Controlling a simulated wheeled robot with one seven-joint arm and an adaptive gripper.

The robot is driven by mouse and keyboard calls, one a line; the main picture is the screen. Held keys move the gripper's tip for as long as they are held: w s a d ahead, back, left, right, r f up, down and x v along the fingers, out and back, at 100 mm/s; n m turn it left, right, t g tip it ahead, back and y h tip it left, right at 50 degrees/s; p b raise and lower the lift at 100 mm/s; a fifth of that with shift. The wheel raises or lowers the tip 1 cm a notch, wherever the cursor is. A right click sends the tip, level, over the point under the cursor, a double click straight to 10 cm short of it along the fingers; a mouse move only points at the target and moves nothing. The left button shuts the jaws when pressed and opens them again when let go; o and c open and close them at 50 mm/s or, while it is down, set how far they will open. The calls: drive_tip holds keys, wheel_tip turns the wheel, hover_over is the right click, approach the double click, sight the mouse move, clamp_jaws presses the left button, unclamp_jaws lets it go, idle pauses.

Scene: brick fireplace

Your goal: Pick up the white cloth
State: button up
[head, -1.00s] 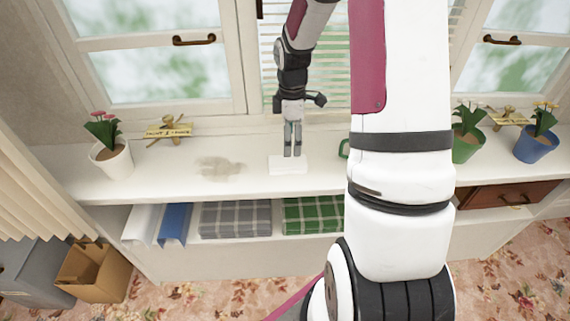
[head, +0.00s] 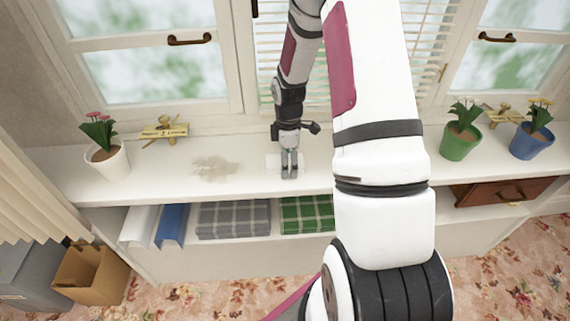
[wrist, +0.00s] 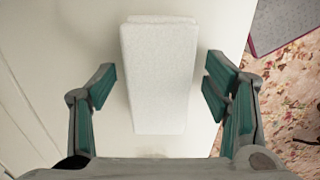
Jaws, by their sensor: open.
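The white cloth (wrist: 158,75) is a folded, oblong pad lying flat on the white sill top. In the head view only part of it (head: 271,163) shows beside and behind my fingers. My gripper (head: 289,173) points down at the cloth. In the wrist view my open gripper (wrist: 160,88) has one finger on each side of the cloth, with a gap to it on both sides. Nothing is held. I cannot tell exactly how high the fingertips are above the sill.
A dusty smudge (head: 214,168) lies left of the cloth. A white flowerpot (head: 108,164) stands far left; green (head: 458,143) and blue (head: 530,144) pots stand right. Folded grey (head: 233,219) and green (head: 306,214) plaid cloths lie on the shelf below. My arm hides the sill's middle right.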

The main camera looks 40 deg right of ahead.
sight(289, 161)
drive_tip(key=c, duration=1.1)
drive_tip(key=shift+r, duration=0.2)
drive_tip(key=shift+r, duration=0.65)
drive_tip(key=shift+s+r, duration=0.25)
drive_tip(key=shift+r, duration=0.85)
drive_tip(key=s+a, duration=0.1)
drive_tip(key=s, duration=0.4)
drive_tip(key=s+a, duration=0.2)
drive_tip(key=s, duration=0.2)
drive_tip(key=s+a+r, duration=0.1)
drive_tip(key=s+a, duration=0.1)
drive_tip(key=s, duration=0.3)
drive_tip(key=shift+s+a+r+p, duration=0.1)
drive_tip(key=shift+s+a+p, duration=0.15)
drive_tip(key=shift+s+p, duration=0.1)
drive_tip(key=shift+w, duration=0.1)
